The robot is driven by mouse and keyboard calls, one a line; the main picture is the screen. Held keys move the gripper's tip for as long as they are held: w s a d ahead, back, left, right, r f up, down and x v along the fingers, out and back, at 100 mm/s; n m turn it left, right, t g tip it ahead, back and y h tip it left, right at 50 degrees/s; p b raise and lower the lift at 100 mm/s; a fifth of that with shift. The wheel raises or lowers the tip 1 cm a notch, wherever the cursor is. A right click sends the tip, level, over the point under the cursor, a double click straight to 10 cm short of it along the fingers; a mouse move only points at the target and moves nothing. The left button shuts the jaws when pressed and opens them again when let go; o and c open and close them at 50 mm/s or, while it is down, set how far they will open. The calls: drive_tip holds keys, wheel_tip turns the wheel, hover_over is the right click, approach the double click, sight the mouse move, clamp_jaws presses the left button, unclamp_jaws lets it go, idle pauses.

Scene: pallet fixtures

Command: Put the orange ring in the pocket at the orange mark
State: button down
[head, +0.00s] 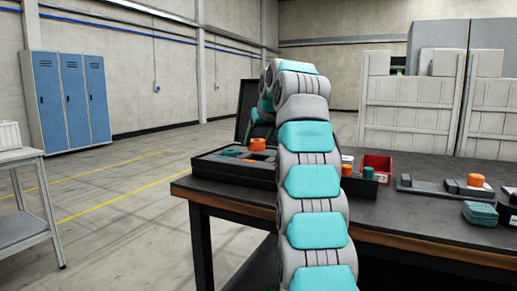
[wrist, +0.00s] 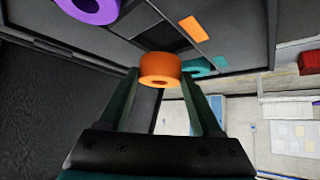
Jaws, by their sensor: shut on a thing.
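My gripper (wrist: 160,78) is shut on the orange ring (wrist: 160,66), with one finger on each side of it. The ring is also seen in the head view (head: 257,145), above the dark pallet fixture (head: 212,176). In the wrist view the orange mark (wrist: 193,29) is a flat orange patch on the fixture, beyond the ring and a little to the right. A dark recess (wrist: 166,38) lies beside that mark, partly hidden by the ring. I cannot tell the height of the ring over the fixture. In the head view my arm hides part of the fixture.
A purple ring (wrist: 88,8) and a teal ring (wrist: 197,66) sit on the fixture, with a teal mark (wrist: 221,61) near the teal one. On the table (head: 405,217) to the right are a red bin (head: 377,162), a teal block (head: 480,212) and another orange piece (head: 475,180).

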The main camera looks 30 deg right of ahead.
sight(259, 148)
wheel_tip(259, 148, down, 2)
drive_tip(key=shift+s+b, duration=0.1)
drive_tip(key=shift+b, duration=0.5)
drive_tip(key=shift+f, duration=0.6)
drive_tip(key=shift+f, duration=0.1)
drive_tip(key=shift+c, duration=1.8)
unclamp_jaws()
drive_tip(key=v, duration=1.2)
drive_tip(key=shift+p, duration=0.3)
